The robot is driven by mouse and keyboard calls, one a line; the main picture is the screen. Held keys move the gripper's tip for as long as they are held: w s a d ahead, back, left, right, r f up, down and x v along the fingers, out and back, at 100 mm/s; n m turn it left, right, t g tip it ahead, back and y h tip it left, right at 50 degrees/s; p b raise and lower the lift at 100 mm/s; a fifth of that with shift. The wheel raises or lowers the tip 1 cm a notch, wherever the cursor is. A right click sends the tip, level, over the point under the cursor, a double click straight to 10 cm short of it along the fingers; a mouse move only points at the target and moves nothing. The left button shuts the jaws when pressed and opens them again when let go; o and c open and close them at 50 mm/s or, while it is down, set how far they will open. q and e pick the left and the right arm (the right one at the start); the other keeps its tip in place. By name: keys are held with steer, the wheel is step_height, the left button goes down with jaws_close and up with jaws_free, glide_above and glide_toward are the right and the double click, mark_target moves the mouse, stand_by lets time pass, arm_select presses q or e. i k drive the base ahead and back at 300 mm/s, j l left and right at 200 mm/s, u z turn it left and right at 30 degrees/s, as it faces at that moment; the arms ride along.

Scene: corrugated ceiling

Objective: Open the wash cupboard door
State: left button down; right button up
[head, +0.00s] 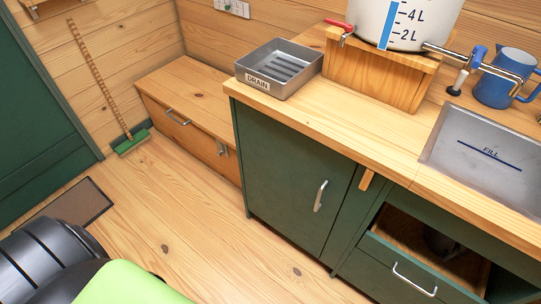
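The wash cupboard door (285,178) is a dark green panel under the left part of the wooden counter. It looks shut, flush with its frame. A silver bar handle (320,196) stands upright near its right edge. A small light wooden piece (366,180), perhaps a turn latch, sits upright on the green frame just right of the door's top corner. I cannot tell whether it overlaps the door. Neither gripper is in view. A black and bright green part at the lower left seems to be my own body or arm.
A green drawer front (400,262) is right of the door. A wooden bench (185,95), broom (130,141) and mat (75,212) lie left. Floor before the door is clear.

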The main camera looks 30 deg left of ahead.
mark_target(283, 196)
steer(key=u, duration=0.75)
